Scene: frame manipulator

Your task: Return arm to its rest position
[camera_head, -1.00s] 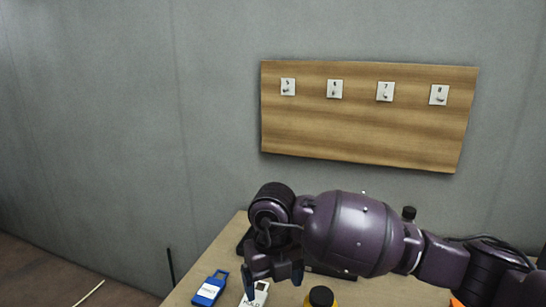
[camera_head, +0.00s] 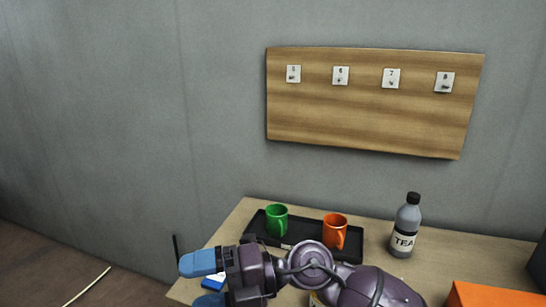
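My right arm comes in from the lower right, and its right gripper (camera_head: 205,281) points left over the front left part of the table. Its two blue fingertips are spread apart with nothing seen held between them. A blue tag (camera_head: 213,281) shows partly behind the fingers, lying on the table. My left gripper is not in view.
A black tray (camera_head: 352,252) on the wooden table (camera_head: 238,222) bears a green mug (camera_head: 277,220) and an orange mug (camera_head: 334,231). A tea bottle (camera_head: 405,228) stands to the right, an orange box (camera_head: 492,295) nearer. A board (camera_head: 370,120) with numbered hooks hangs on the wall.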

